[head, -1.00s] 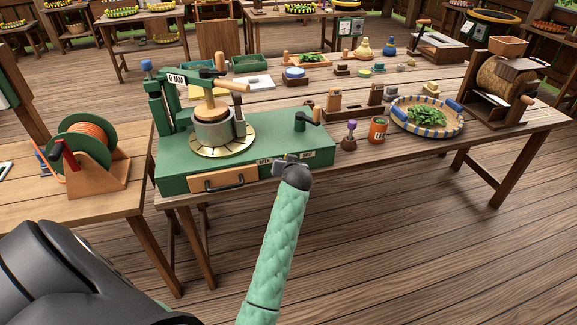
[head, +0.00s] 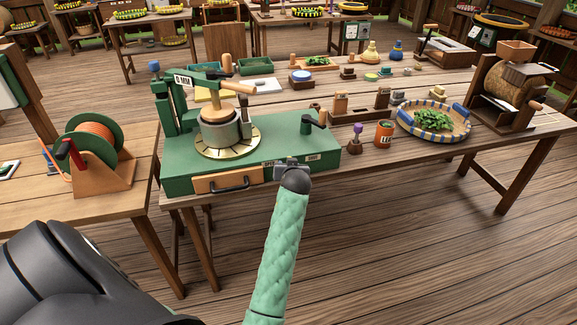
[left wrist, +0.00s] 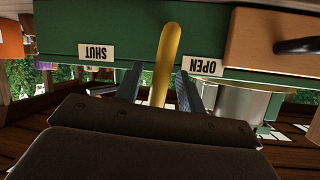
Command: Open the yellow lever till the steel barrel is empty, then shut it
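The steel barrel (head: 220,131) stands upright on the round dial plate of the green press; its contents are hidden. It also shows, upside down, in the left wrist view (left wrist: 240,102). The yellow lever (left wrist: 168,55) shows in that view in front of the green box, between the SHUT label (left wrist: 96,52) and the OPEN label (left wrist: 203,66). My left gripper (left wrist: 160,82) is open with one finger either side of the lever, apparently not touching it. In the head view my left gripper (head: 292,170) is at the box's front and hides the lever. My right gripper is not in view.
The press's drawer (head: 228,182) is left of my gripper. A small crank (head: 311,122) stands on the box top. A cable reel (head: 92,148) is on the left table. Floor in front is clear.

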